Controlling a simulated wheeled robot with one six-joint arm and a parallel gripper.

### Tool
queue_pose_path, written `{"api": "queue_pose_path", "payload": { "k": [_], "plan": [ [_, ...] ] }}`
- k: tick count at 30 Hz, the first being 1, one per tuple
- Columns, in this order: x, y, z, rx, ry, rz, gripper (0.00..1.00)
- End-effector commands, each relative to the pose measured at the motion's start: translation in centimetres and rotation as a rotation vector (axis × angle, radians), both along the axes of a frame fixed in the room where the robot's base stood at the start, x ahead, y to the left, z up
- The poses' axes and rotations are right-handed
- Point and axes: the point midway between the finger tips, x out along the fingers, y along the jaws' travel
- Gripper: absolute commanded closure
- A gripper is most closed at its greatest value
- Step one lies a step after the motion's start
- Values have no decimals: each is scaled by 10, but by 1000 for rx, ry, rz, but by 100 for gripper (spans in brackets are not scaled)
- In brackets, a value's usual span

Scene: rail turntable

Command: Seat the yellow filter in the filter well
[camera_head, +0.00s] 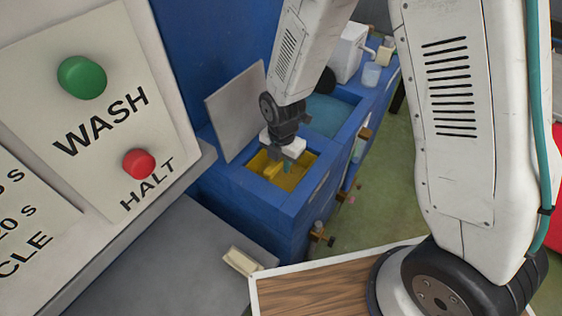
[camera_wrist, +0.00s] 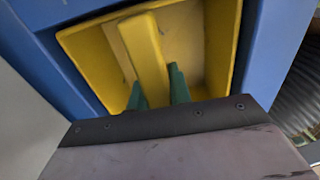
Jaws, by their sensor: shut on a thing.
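The yellow filter (camera_head: 268,167) is a box-shaped piece with a raised bar across its middle. In the head view it is inside the filter well, a square opening with a blue rim (camera_head: 249,186). In the wrist view the yellow filter (camera_wrist: 144,48) lies within the blue rim (camera_wrist: 67,66), with its walls close to it. My gripper (camera_head: 288,163) reaches down into the opening from above. Its green fingers (camera_wrist: 157,90) are on either side of the bar and shut on it. I cannot tell whether the filter's underside touches the bottom of the well.
A grey lid (camera_head: 234,110) stands open behind the well. A blue-lined basin (camera_head: 328,115) is beyond it, with a white box (camera_head: 347,52) behind. A panel with a green button (camera_head: 82,77) and a red button (camera_head: 139,163) fills the left. Brass-coloured fittings (camera_head: 318,235) stick out at the front.

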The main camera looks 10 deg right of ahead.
Motion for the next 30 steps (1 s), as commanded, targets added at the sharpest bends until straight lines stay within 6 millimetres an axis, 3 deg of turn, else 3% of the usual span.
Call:
{"api": "queue_pose_path", "payload": {
  "k": [14, 15, 17, 26, 30],
  "plan": [
    [0, 0, -11, 0, 0, 0, 100],
    [0, 0, -12, 0, 0, 0, 75],
    [0, 0, -12, 0, 0, 0, 58],
    [0, 0, -10, 0, 0, 0, 58],
    [1, 0, 1, 1, -3, 0, 58]
  ]
}}
